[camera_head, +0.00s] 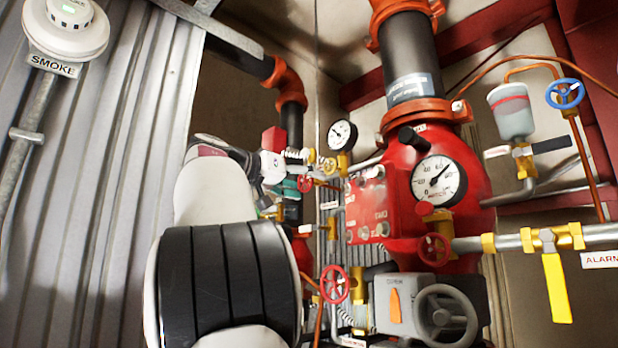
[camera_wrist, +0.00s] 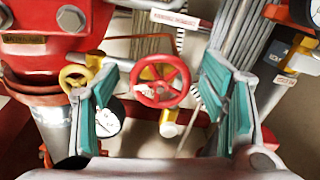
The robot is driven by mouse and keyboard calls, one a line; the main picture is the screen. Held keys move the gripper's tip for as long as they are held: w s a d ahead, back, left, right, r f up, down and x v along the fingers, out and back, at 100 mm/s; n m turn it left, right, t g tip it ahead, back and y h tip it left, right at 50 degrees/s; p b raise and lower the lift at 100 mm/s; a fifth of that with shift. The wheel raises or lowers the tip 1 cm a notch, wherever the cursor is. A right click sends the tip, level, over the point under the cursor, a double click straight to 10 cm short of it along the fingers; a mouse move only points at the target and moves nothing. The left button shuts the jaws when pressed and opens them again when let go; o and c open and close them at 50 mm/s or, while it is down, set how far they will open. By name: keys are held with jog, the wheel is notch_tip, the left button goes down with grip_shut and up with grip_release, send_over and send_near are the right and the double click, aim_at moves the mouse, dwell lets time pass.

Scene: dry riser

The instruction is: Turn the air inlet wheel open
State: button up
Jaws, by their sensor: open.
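A red handwheel (camera_wrist: 160,81) with spokes shows in the middle of the wrist view, on brass and red pipework. No readable label marks it as the air inlet wheel. My gripper (camera_wrist: 160,88) is open, with one teal-padded finger on each side of the wheel in the picture. There is visible room between the wheel rim and both pads, and nothing is held. My arm hides part of the pipework there.
A yellow wheel (camera_wrist: 76,75) and a white-faced gauge (camera_wrist: 108,118) are near the left finger. A large red valve body (camera_head: 400,215) stands right of my gripper. Another red wheel (camera_head: 335,284), a grey wheel (camera_head: 447,316) and a blue wheel (camera_head: 565,93) also show.

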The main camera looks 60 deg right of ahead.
jog(key=shift+d, duration=0.25)
jog(key=c, duration=1.2)
